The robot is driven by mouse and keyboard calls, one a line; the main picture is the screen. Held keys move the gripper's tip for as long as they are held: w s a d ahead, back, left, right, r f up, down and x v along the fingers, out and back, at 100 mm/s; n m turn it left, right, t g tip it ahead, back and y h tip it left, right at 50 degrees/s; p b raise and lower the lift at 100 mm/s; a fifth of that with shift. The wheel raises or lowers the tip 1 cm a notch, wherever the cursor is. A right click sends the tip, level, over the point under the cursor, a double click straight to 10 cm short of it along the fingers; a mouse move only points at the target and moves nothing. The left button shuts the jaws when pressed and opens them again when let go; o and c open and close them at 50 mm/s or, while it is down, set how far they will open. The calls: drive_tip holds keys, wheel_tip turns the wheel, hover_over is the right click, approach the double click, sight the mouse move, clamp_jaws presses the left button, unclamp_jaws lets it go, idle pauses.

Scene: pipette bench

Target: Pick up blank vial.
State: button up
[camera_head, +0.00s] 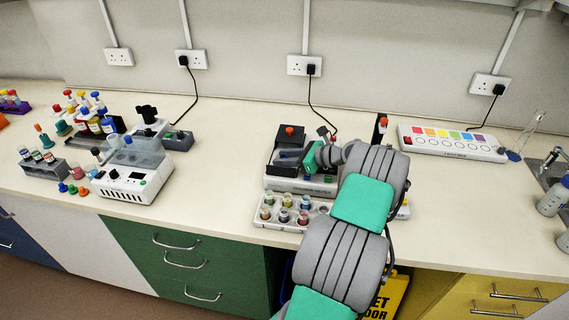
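A white tray (260,222) at the front middle of the bench holds several small vials with coloured contents, such as a green-topped vial (287,199). I cannot tell which vial is the blank one; no label is readable at this size, and my arm covers the tray's right part. A dark instrument with a light base (283,184) stands right behind the tray. My gripper (309,166) is over this instrument, behind the tray. Its fingers are too small and partly hidden, so I cannot see whether it is open or holds something.
A white device with a blue-grey lid (134,186) stands at left, beside a grey vial rack (47,167) and coloured bottles (93,122). A white strip with coloured squares (452,144) lies at back right. Free bench lies between the left device and the tray.

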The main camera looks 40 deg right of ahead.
clamp_jaws()
drive_tip(key=shift+r, duration=0.1)
idle(0.3)
